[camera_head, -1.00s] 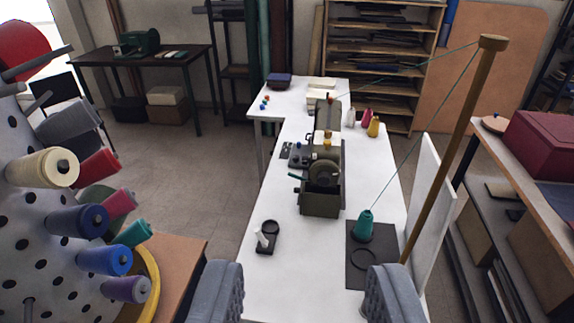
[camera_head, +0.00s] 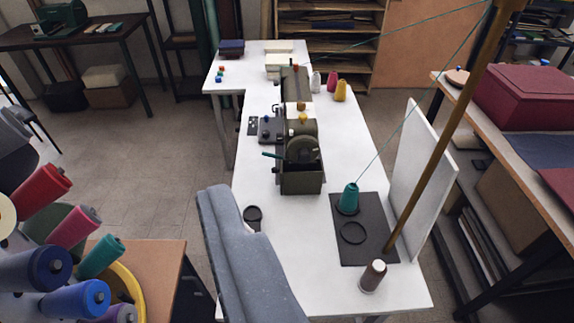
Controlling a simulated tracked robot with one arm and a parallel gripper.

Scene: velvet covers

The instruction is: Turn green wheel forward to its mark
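The dark green wheel (camera_head: 302,149) faces me on the near end of an olive sewing machine (camera_head: 301,182) on the long white table. A teal lever-like piece (camera_head: 272,155) sticks out to its left. I cannot make out a mark on the wheel; details are too small.
A teal thread cone (camera_head: 348,200) stands on a black base (camera_head: 362,250), its thread running up a slanted wooden pole (camera_head: 440,130). A brown-and-white spool (camera_head: 373,277) stands near the front edge. Coloured spools (camera_head: 62,268) crowd the lower left.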

